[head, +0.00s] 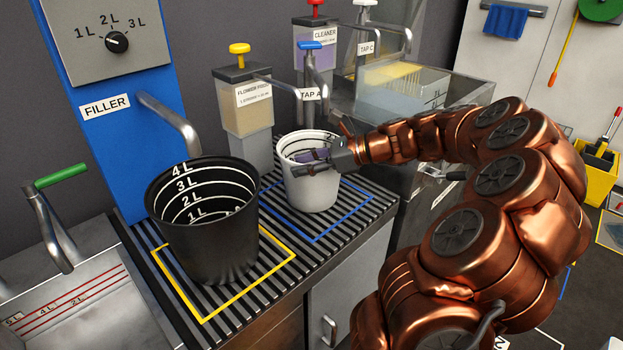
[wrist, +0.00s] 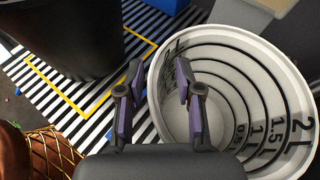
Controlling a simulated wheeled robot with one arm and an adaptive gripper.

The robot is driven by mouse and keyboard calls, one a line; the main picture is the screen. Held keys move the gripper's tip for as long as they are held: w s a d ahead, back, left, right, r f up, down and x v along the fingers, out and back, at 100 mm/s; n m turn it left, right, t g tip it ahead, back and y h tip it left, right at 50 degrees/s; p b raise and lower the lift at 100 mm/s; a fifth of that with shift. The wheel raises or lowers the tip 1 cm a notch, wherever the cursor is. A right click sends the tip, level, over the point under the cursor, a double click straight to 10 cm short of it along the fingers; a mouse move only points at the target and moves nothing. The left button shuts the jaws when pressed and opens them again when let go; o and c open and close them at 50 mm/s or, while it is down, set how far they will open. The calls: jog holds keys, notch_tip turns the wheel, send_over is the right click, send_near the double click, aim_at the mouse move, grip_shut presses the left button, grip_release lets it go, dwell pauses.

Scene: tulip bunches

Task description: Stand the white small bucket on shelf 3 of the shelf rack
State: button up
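The white small bucket (head: 311,188) stands upright on the slatted counter inside a blue outline, under tap A. It looks empty, with black volume rings inside; it also fills the right of the wrist view (wrist: 255,100). My gripper (head: 322,156) is at the bucket's near right rim. In the wrist view, my gripper's two fingers (wrist: 158,78) are apart and straddle the rim: one finger is outside, the other inside over the bucket's opening. Gaps show between the fingers and the wall. The shelf rack is not in view.
A large black bucket (head: 205,240) stands left of the white one inside a yellow outline (head: 201,320). The tap A spout (head: 310,75) and the flower-food dispenser (head: 245,110) rise behind. A blue filler (head: 125,130) is left. A clear-walled basin (head: 410,90) is behind right.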

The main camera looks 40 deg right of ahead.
jog(key=shift+w+a, duration=0.1)
jog(key=shift+c, duration=0.2)
grip_shut()
dwell(0.5)
